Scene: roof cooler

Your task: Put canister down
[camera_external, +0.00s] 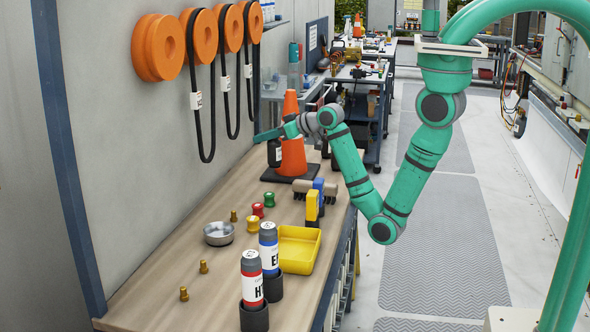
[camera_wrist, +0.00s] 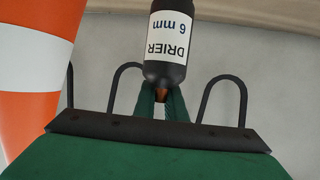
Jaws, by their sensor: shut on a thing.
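A black canister (camera_wrist: 165,72) with a white label reading "DRIER 6 mm" and a copper-coloured end is in the wrist view. My gripper (camera_wrist: 162,103) is shut on that copper end with its green fingers. In the external view my gripper (camera_external: 268,136) is at the far end of the workbench (camera_external: 185,222), and the dark canister (camera_external: 274,153) hangs below it, left of the orange cone (camera_external: 292,155). The cone hides part of the view there, and I cannot tell whether the canister touches the bench.
The orange-and-white cone (camera_wrist: 38,65) stands close on the left in the wrist view. Nearer on the bench are a yellow tray (camera_external: 308,267), a metal bowl (camera_external: 218,234), two labelled cylinders in black cups (camera_external: 254,318), a blue-and-yellow tool (camera_external: 313,203) and small brass fittings. Orange reels (camera_external: 158,48) hang on the wall.

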